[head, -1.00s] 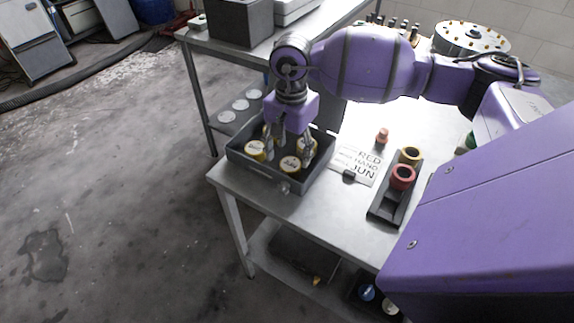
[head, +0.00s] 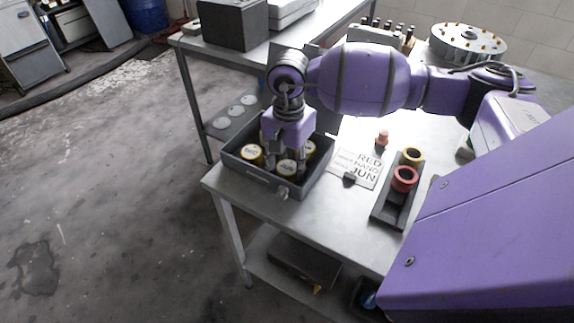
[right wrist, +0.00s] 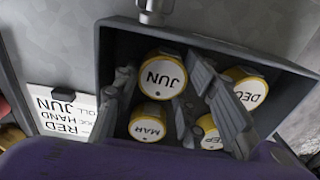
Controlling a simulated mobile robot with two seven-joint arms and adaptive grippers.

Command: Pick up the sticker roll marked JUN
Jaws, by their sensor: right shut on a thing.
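The JUN roll (right wrist: 163,77) is a yellow-sided roll with a white face, in a grey bin; it is the front roll in the head view (head: 287,167). My right gripper (head: 286,161) points down into the bin (head: 231,164). Its fingers stand on either side of the JUN roll in the right wrist view and are shut on it. The roll is still within the bin walls. Beside it are the MAR roll (right wrist: 149,121), the DEC roll (right wrist: 250,92) and the SEP roll (right wrist: 211,134), partly hidden by a finger. My left gripper is out of view.
A sign (head: 358,167) reading RED, HAND, JUN lies right of the bin. Beyond it, a black holder (head: 386,212) bears a red roll (head: 404,179) and a yellow roll (head: 412,156). A small pink-red object (head: 382,138) stands behind the sign.

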